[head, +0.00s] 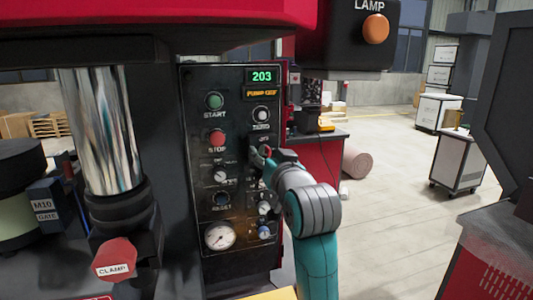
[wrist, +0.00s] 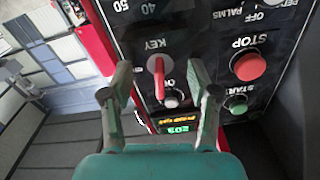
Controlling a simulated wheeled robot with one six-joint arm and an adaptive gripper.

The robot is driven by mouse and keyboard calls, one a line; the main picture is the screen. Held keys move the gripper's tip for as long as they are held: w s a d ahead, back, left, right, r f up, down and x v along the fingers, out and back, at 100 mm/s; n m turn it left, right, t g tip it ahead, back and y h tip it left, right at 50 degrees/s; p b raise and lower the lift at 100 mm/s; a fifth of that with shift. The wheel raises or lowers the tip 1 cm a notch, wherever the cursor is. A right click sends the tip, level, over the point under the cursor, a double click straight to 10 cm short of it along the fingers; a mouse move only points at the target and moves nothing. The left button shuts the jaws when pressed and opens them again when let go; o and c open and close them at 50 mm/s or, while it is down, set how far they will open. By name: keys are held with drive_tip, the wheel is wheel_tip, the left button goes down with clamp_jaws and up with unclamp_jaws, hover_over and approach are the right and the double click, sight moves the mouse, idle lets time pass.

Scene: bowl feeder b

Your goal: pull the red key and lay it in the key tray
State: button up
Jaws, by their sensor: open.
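The red key (wrist: 158,80) stands in its lock on the black control panel, under the upside-down label KEY in the wrist view. My gripper (wrist: 161,78) is open, with one finger on each side of the key. I see a gap between the key and each finger, and cannot tell how deep the fingers reach. In the head view my gripper (head: 262,154) is at the right side of the panel (head: 238,85), and it mostly hides the key there. The key tray is not clearly visible in either view.
The panel has a green START button (head: 214,101), a red STOP button (head: 217,138), several knobs and a gauge (head: 219,236). A red CLAMP knob (head: 115,259) and a shiny column (head: 103,130) stand left. Open floor lies to the right.

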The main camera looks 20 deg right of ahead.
idle(0.4)
clamp_jaws()
drive_tip(key=shift+s, duration=0.1)
drive_tip(key=shift+s, duration=2.85)
drive_tip(key=shift+s+f, duration=0.1)
